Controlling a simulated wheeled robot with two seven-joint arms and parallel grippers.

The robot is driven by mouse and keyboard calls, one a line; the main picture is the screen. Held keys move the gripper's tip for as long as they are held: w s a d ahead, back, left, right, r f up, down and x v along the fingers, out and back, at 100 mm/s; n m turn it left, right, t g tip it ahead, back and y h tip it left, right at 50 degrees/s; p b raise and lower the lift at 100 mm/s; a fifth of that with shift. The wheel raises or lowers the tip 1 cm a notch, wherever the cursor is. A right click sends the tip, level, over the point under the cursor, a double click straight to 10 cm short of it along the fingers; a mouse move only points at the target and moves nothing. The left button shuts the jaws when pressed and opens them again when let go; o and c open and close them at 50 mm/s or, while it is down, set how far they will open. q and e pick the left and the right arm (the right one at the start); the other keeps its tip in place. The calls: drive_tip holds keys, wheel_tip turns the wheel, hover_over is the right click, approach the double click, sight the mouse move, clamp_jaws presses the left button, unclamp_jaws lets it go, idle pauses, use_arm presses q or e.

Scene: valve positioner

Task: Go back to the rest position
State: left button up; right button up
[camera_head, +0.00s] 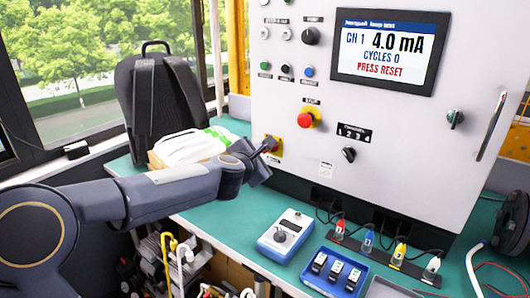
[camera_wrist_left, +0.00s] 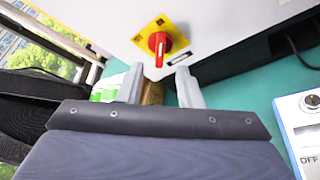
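My left gripper (camera_head: 268,147) is at the lower left of the grey control cabinet (camera_head: 375,120), close to a yellow plate (camera_head: 277,156). In the left wrist view the left gripper (camera_wrist_left: 161,84) has its two fingers apart with nothing between them. A red rotary switch (camera_wrist_left: 159,43) on that yellow plate lies just beyond the fingertips, apart from them. The cabinet screen (camera_head: 390,52) reads CH 1, 4.0 mA, CYCLES 0, PRESS RESET. My right gripper is not in view.
A green bench (camera_head: 215,222) runs below the cabinet. It holds a blue-and-white meter (camera_head: 286,236), a blue tray (camera_head: 309,284) of small modules, and coloured plugs (camera_head: 368,240). A black backpack (camera_head: 158,95) and a white bag (camera_head: 190,146) stand behind my left arm.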

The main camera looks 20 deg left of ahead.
use_arm(q)
drive_tip(key=shift+v, duration=1.05)
drive_tip(key=s+d+m+g+h, duration=0.2)
drive_tip(key=s+m+h, duration=0.2)
drive_tip(key=s+m, duration=0.9)
drive_tip(key=s+a+f+m+g, duration=0.1)
drive_tip(key=s+f+m+g, duration=0.1)
drive_tip(key=s+f+m, duration=0.45)
drive_tip(key=s+a+f+m+g+y, duration=0.1)
drive_tip(key=s+f+g, duration=0.25)
drive_tip(key=s, duration=0.65)
drive_tip(key=s+a+f+m+g, duration=0.1)
drive_tip(key=s+f+m+g, duration=0.1)
drive_tip(key=s+f+m, duration=0.45)
wheel_tip(320, 180, up, 16)
drive_tip(key=s+n+p, duration=0.1)
drive_tip(key=n+p, duration=0.2)
drive_tip(key=p, duration=1.1)
drive_tip(key=shift+s+p, duration=0.3)
drive_tip(key=shift+p, duration=0.05)
